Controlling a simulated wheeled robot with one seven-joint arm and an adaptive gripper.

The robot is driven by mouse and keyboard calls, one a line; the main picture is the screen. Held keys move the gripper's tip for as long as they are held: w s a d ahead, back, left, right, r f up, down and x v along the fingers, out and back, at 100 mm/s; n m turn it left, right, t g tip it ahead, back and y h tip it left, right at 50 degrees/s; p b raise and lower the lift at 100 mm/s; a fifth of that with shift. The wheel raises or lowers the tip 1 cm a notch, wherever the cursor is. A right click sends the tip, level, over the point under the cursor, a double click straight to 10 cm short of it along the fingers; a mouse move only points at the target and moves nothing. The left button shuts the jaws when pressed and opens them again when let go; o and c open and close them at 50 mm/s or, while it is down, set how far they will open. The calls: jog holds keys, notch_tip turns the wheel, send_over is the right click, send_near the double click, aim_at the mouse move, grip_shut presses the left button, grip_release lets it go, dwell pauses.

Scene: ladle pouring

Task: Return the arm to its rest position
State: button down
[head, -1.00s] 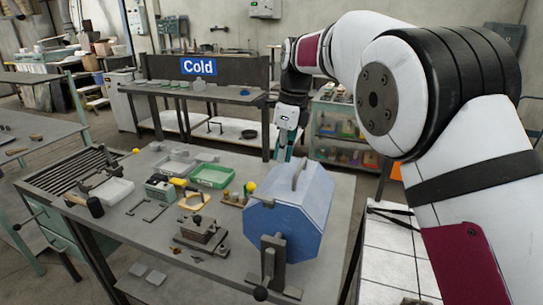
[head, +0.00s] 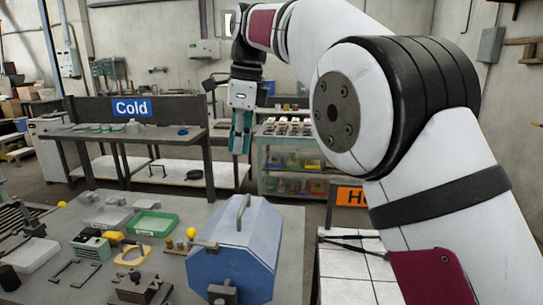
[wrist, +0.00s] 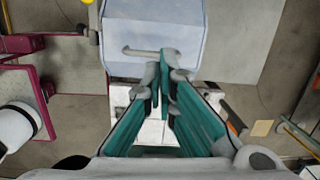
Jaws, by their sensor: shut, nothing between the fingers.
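My white and black arm rises on the right of the head view and bends over to the left. My gripper (head: 240,148) hangs pointing down from its end, above and beyond the back edge of the work table (head: 190,215). Its teal fingers are shut with nothing held. In the wrist view the gripper (wrist: 163,72) shows its teal fingers close together at the tips. The blue eight-sided box (head: 235,262) with a grey handle stands on the table, apart from the gripper. The box also shows at the top of the wrist view (wrist: 140,28).
The table holds a green tray (head: 152,224), a yellow-handled tool (head: 128,256) and several small metal parts. A bench with a Cold sign (head: 132,107) stands behind at left. A glass-sided cabinet (head: 292,165) and an orange sign (head: 351,197) are behind at right.

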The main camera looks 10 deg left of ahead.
jog(key=s+d+r+n+t, duration=0.15)
jog(key=s+d+n, duration=0.35)
jog(key=d, duration=0.6)
jog(key=s+d+r+n+t, duration=0.1)
jog(key=s+d+r+n, duration=0.2)
jog(key=s+d, duration=0.55)
jog(key=s+d+f+n+t+h, duration=0.1)
jog(key=s+d+f+n, duration=0.3)
jog(key=s, duration=0.5)
jog(key=s+d+f+n+t, duration=0.1)
jog(key=s+d+f+n, duration=0.4)
jog(key=s+d+f, duration=0.4)
jog(key=shift+f+h, duration=0.35)
jog(key=shift+h, duration=0.05)
jog(key=shift+a, duration=0.1)
